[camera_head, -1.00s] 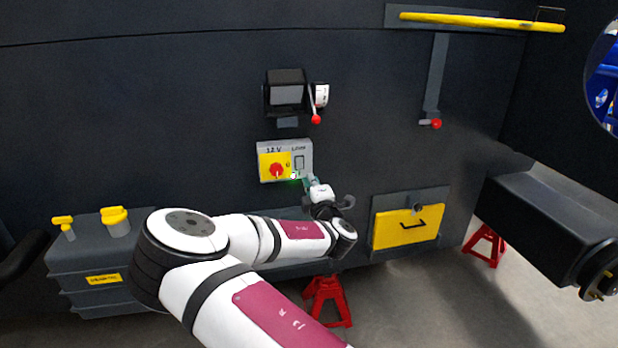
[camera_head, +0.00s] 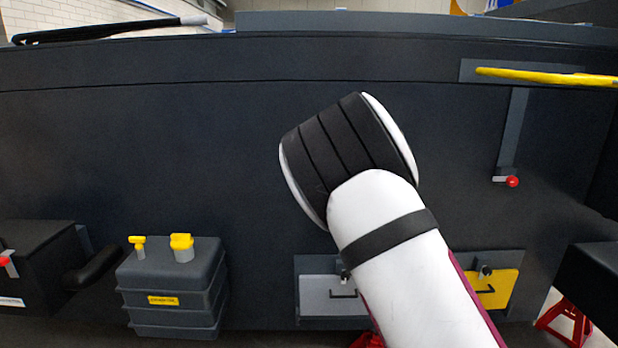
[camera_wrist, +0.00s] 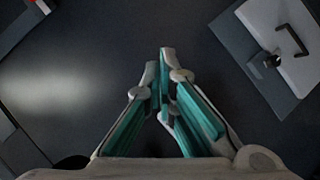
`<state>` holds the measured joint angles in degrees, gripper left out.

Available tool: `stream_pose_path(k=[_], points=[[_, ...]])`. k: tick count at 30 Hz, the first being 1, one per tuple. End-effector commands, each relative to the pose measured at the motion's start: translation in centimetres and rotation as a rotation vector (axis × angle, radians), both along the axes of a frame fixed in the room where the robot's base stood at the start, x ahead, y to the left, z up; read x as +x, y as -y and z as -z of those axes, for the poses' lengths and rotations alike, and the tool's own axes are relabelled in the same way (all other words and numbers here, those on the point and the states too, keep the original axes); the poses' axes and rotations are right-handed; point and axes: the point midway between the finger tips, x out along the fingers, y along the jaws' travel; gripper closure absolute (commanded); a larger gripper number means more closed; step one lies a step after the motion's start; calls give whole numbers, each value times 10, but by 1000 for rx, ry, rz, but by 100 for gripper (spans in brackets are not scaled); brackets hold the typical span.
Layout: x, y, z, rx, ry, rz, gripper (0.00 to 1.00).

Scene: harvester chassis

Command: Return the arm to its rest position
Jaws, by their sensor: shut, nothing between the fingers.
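My arm (camera_head: 390,235) rises from the bottom right in the head view, with its thick dark-banded joint in front of the dark chassis wall (camera_head: 230,140). The arm's far end is hidden in that view. In the wrist view my gripper (camera_wrist: 165,52) has its fingertips together, with nothing between them. Dark panel surface lies beyond the fingers, and the fingers appear clear of it.
A grey panel with a handle (camera_wrist: 290,45) is right of the gripper; in the head view a grey panel (camera_head: 325,290) and yellow panel (camera_head: 500,290) flank my arm. A dark tank (camera_head: 172,285) stands left. A yellow rail (camera_head: 545,77) is upper right.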

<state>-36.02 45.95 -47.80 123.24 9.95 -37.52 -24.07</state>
Motion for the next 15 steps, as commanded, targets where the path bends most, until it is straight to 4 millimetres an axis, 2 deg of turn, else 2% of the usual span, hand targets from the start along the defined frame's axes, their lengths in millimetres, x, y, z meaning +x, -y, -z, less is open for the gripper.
stream_pose_path(k=[5,11,15], points=[[-36,-1,-9,257,-79,108,100],[-79,-19,-29,499,-170,173,100],[-112,-37,-53,639,-231,191,100]])
